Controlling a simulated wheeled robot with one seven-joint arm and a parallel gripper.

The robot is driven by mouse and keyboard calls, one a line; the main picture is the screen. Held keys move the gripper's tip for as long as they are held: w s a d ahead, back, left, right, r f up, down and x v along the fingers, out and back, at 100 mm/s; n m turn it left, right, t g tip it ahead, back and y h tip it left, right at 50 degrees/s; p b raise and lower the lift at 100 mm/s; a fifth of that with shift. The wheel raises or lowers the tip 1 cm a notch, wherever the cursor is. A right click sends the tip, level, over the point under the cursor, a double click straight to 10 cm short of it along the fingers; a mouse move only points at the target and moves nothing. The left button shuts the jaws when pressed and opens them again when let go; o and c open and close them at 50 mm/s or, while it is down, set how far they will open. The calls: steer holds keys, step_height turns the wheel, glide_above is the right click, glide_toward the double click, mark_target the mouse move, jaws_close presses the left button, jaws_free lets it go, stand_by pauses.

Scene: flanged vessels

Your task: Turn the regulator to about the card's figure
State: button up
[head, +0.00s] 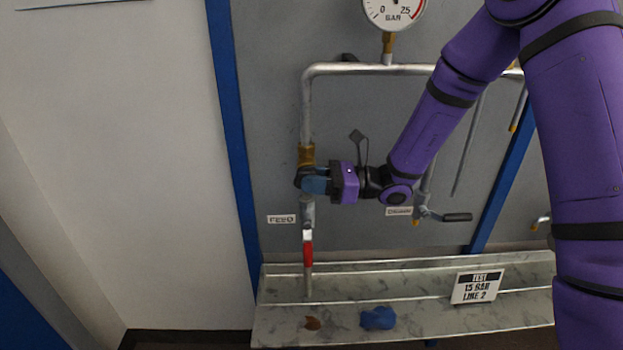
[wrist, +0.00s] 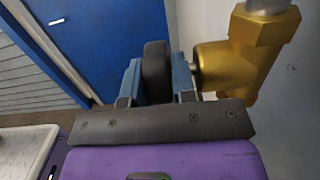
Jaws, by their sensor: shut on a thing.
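The brass regulator (head: 306,153) sits on the vertical pipe at the left; its body also shows in the wrist view (wrist: 228,66). Its black knob (wrist: 156,72) is between the blue fingers of my gripper (wrist: 157,80). In the head view my gripper (head: 316,182) reaches the regulator from the right and mostly hides the knob. The gauge (head: 393,12) above the pipe is cut off by the top edge. The card (head: 477,287) on the ledge reads TEST, 15 BAR, LINE 2.
A red-handled valve (head: 308,250) stands below the regulator beside the FEED label (head: 281,219). A dark-handled drain valve (head: 447,216) is at the right. A blue cloth (head: 378,318) and a small brown thing (head: 312,323) lie on the marbled ledge (head: 350,285).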

steer(key=shift+f+y, duration=0.1)
steer(key=shift+y, duration=1.5)
steer(key=o, duration=0.6)
steer(key=shift+o, duration=0.2)
steer(key=v, duration=0.7)
steer(key=shift+f, duration=0.2)
steer(key=shift+d, duration=0.15)
